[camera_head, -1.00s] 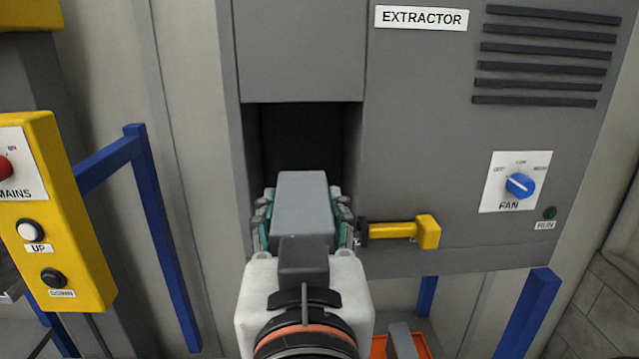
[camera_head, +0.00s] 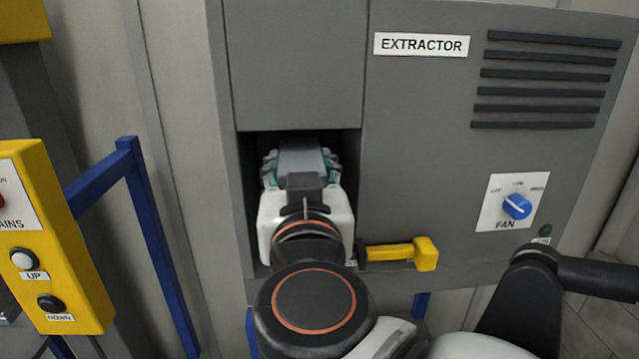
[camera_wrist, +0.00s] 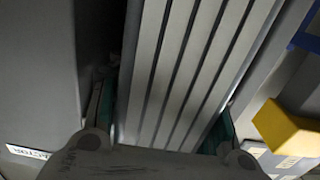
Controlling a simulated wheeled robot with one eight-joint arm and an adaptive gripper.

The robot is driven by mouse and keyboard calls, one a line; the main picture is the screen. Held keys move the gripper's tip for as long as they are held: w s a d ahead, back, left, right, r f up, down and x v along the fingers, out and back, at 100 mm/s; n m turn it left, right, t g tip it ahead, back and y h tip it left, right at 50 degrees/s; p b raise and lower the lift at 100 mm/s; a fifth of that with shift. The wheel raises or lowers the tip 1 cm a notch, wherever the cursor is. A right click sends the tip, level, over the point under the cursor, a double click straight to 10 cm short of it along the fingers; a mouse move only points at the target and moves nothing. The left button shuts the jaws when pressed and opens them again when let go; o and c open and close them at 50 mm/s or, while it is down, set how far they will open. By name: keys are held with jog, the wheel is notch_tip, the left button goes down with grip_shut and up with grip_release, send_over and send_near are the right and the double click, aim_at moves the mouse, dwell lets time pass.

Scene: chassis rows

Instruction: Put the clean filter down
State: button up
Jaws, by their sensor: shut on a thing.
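My gripper (camera_head: 300,170) is inside the open slot of the grey extractor cabinet (camera_head: 420,130), below its raised or fixed front panel. It is shut on the filter (camera_head: 300,152), a light grey block whose top shows between the teal-lined fingers. In the wrist view the filter (camera_wrist: 185,75) shows long parallel ribs, with a finger on each side of it. The far end of the filter is hidden in the dark slot. I cannot tell whether its underside touches the slot floor.
A yellow handle (camera_head: 400,254) sticks out just right of the slot. The fan knob (camera_head: 517,206) is farther right. A yellow button box (camera_head: 55,240) and a blue frame (camera_head: 150,230) stand to the left.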

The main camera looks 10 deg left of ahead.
jog(key=p+x, duration=0.1)
jog(key=x, duration=0.8)
notch_tip(320, 180, down, 7)
jog(key=p, duration=0.1)
jog(key=shift+s, duration=0.15)
jog(key=shift+d+f, duration=0.1)
jog(key=shift+d, duration=0.05)
jog(key=shift+f, duration=0.1)
jog(key=o, duration=1.2)
